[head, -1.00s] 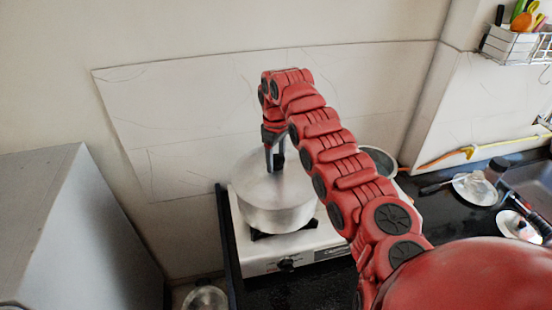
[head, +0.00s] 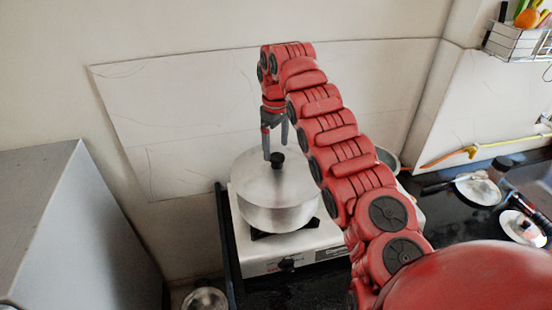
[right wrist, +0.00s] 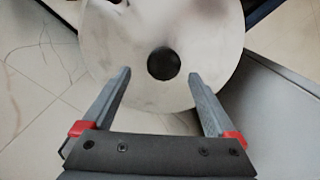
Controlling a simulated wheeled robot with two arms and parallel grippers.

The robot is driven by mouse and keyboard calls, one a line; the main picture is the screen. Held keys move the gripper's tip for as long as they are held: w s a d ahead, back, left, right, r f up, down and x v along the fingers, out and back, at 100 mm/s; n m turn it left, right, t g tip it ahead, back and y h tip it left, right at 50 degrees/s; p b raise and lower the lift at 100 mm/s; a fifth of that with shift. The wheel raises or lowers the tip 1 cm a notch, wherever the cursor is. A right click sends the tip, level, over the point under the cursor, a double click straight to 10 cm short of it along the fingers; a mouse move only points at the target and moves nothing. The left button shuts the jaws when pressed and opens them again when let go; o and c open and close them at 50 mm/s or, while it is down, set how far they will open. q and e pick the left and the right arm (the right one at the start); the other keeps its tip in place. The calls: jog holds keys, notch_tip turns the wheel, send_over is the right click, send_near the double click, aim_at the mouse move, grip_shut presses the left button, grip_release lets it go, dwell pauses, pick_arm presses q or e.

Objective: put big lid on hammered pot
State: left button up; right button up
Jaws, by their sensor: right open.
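The hammered pot (head: 278,217) is a silver metal pot standing upright on the stove. The big lid (head: 255,178) lies on top of it and covers its mouth, with a dark round knob (head: 277,160) at its middle. My right gripper (head: 276,152) is above the lid, its fingers pointing down, open and empty. In the right wrist view the lid (right wrist: 205,50) fills the upper middle, and its knob (right wrist: 163,63) shows between and beyond the open fingertips (right wrist: 160,75), apart from both. My left gripper is not in view.
The pot stands on a silver gas stove (head: 300,247) on a black counter. A grey cabinet (head: 70,230) stands at the left. Another round pan (head: 388,160) is partly hidden behind my right arm. Lids and utensils (head: 478,190) lie at the right near the sink.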

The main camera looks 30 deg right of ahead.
notch_tip(320, 180, up, 5)
jog(key=shift+r+p, duration=0.15)
jog(key=shift+p, duration=0.3)
notch_tip(320, 180, up, 8)
jog(key=p, duration=0.7)
jog(key=shift+s+f, duration=0.15)
jog(key=shift+f, duration=0.15)
